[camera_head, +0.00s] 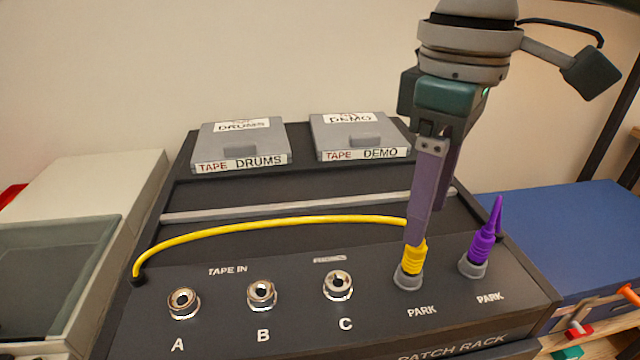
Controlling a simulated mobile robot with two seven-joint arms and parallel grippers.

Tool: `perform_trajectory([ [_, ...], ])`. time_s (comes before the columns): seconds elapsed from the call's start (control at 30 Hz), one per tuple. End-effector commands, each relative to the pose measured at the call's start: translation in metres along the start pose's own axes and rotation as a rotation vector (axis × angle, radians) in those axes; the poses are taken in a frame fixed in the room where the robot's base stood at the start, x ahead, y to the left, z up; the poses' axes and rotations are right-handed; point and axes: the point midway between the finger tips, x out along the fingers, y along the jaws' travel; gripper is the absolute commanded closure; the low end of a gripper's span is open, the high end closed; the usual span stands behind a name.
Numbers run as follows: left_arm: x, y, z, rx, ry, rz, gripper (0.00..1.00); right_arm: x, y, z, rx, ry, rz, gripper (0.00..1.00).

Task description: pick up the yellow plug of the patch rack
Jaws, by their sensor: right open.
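The yellow plug (412,259) stands upright in the grey left PARK socket of the patch rack (230,335). Its yellow cable (290,222) arcs left to the rack's left end. My right gripper (420,238) points down from above, its fingertips at the top of the yellow plug. It is open; the near finger hides the plug's upper part and most of the far finger, so I cannot tell whether either finger touches it. My left gripper is not in view.
A purple plug (482,245) stands in the right PARK socket, close beside my right gripper. Sockets A (183,302), B (262,294) and C (338,285) are empty. Two tape boxes (240,142) (355,132) lie behind. A blue surface (580,235) is at right.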

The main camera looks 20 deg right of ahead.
Motion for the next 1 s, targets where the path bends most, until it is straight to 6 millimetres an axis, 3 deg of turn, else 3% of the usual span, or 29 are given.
perform_trajectory([
  [0.4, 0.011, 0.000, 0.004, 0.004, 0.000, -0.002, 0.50, 0.054, 0.001, 0.000, -0.002, 0.000, 0.000, 0.38],
  [0.7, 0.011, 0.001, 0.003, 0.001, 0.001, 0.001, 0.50, 0.058, 0.001, -0.001, -0.003, 0.002, 0.002, 0.39],
  [1.0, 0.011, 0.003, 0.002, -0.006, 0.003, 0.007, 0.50, 0.058, 0.001, -0.001, -0.003, 0.003, 0.001, 0.72],
])
